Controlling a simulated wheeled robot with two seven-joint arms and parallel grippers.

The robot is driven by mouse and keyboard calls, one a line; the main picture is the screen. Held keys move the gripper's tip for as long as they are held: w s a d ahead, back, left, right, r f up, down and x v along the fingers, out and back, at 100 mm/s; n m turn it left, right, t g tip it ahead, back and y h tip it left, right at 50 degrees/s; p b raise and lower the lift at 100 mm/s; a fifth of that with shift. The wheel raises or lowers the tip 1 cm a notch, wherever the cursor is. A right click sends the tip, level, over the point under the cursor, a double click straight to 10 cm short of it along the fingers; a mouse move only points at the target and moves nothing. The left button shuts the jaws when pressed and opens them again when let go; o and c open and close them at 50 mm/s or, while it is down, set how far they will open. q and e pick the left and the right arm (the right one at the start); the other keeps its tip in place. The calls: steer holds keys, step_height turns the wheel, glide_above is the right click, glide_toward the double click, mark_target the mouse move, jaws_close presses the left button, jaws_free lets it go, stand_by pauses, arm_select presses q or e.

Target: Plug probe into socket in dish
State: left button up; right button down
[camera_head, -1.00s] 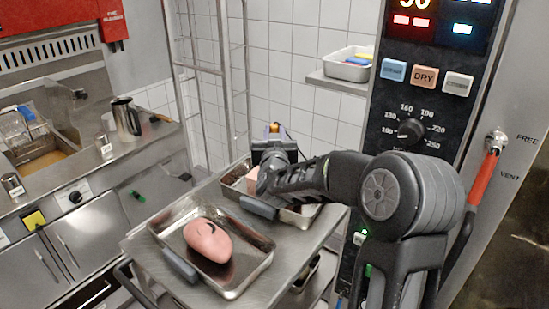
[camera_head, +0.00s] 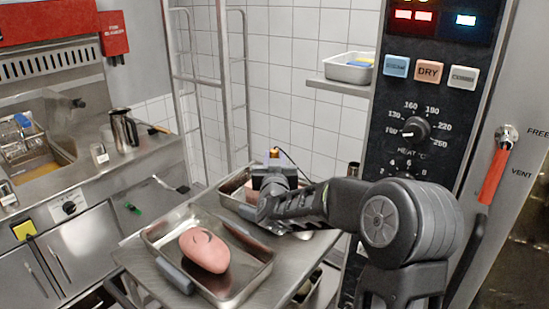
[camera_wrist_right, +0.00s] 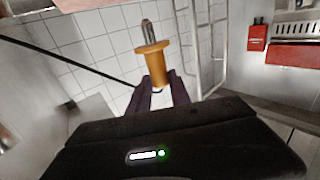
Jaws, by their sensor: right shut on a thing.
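The probe (camera_wrist_right: 155,62) has an orange flanged body and a bare metal tip. My right gripper (camera_wrist_right: 158,92) is shut on its lower end; the tip points away from the gripper. In the head view a small orange part of the probe (camera_head: 274,154) shows above the gripper, over the far metal dish (camera_head: 231,198). The gripper and arm hide much of that dish. The near metal dish (camera_head: 262,272) holds a pink oval lump (camera_head: 204,250) with a dark curved mark. I cannot make out a socket in either dish. My left gripper is out of view.
Both dishes stand on a steel trolley top (camera_head: 135,258). A control panel (camera_head: 425,110) rises close on the right, with a red-handled lever (camera_head: 494,175). A shelf with a white tub (camera_head: 349,68) is behind. A dark cable (camera_wrist_right: 70,62) crosses the wrist view.

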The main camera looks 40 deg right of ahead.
steer(key=shift+f+b, duration=1.45)
steer(key=shift+f, duration=0.95)
steer(key=shift+b, duration=0.3)
steer(key=shift+f+b, duration=0.65)
steer(key=c, duration=1.5)
jaws_free()
steer(key=shift+s+a, duration=0.1)
